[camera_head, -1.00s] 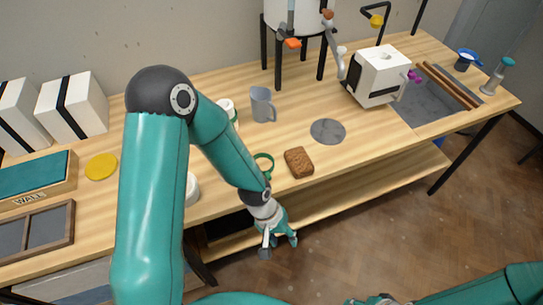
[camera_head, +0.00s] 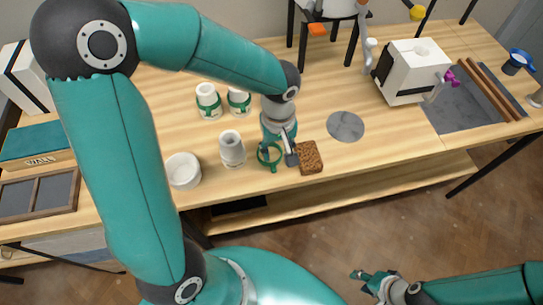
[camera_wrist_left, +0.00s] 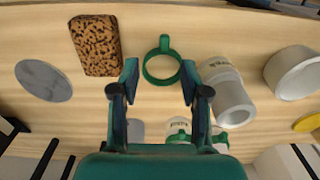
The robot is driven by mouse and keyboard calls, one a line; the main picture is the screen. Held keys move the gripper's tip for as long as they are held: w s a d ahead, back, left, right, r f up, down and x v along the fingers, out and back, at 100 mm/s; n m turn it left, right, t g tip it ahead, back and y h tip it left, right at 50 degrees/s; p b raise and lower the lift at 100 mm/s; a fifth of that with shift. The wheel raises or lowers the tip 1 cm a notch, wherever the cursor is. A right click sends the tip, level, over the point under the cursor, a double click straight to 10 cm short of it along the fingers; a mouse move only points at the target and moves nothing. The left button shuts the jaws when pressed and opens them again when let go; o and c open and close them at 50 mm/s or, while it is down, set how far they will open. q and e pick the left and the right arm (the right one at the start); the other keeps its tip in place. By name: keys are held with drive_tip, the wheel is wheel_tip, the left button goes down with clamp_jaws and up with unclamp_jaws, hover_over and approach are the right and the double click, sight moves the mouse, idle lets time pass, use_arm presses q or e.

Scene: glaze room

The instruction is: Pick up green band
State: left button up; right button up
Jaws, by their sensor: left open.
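The green band (camera_head: 259,155) is a ring with a small tab, lying on the wooden table near its front edge. In the left wrist view the band (camera_wrist_left: 164,43) lies ahead, between the two fingers. My left gripper (camera_head: 280,150) is open and empty, just over the band; it also shows in the left wrist view (camera_wrist_left: 160,78). I cannot tell whether a finger touches the band. My right gripper (camera_head: 368,278) is low at the front, off the table; its jaw opening is unclear.
A brown speckled block (camera_head: 311,158) lies close right of the band. A grey-white cylinder (camera_head: 232,148) stands to its left, with a white bowl (camera_head: 183,170) beyond. Two green-banded white jars (camera_head: 208,101) (camera_head: 239,102) stand behind. A grey disc (camera_head: 345,126) lies right, with bare table around.

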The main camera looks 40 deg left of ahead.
sight(275, 170)
use_arm(q)
wheel_tip(275, 170, down, 3)
drive_tip(key=shift+f, duration=0.2)
drive_tip(key=f, duration=0.4)
drive_tip(key=shift+s+a+f, duration=0.15)
drive_tip(key=shift+s+f, duration=0.05)
drive_tip(key=shift+s, duration=0.2)
drive_tip(key=shift+w+f, duration=0.1)
drive_tip(key=shift+f, duration=0.4)
clamp_jaws()
